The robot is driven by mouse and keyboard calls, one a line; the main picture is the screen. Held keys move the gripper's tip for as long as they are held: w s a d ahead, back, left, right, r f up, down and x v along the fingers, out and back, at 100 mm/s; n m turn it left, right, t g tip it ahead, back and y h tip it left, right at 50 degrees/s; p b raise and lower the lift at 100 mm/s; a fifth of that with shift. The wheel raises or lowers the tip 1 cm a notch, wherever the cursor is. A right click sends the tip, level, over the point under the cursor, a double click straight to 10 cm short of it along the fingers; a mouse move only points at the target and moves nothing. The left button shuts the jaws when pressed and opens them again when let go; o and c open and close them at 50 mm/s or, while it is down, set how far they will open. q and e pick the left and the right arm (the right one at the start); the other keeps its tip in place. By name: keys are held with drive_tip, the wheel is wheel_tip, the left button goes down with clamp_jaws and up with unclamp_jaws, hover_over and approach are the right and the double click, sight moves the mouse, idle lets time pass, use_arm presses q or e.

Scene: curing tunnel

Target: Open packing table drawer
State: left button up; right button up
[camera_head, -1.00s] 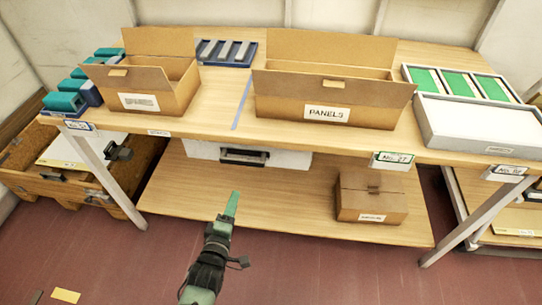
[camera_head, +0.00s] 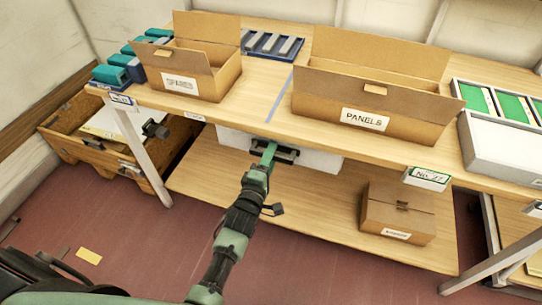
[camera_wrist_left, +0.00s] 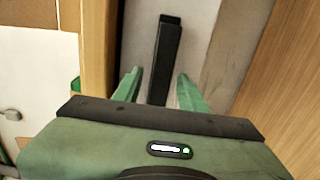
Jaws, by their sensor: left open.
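The packing table (camera_head: 262,108) has a white drawer (camera_head: 322,161) hung under its top, and the drawer looks shut. A black handle (camera_head: 287,152) sits on its front. My left gripper (camera_head: 268,150) is at the handle in the head view and hides part of it. In the left wrist view, the black handle (camera_wrist_left: 164,60) lies between the two green fingers of the open left gripper (camera_wrist_left: 158,88), with space showing on both sides. I cannot tell whether either finger touches it. My right gripper is not in view.
Open cardboard boxes (camera_head: 372,104) stand on the table top. A closed carton (camera_head: 398,212) sits on the lower shelf (camera_head: 290,225). A wooden crate (camera_head: 75,150) stands at the left.

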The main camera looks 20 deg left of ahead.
use_arm(q)
clamp_jaws()
idle(1.4)
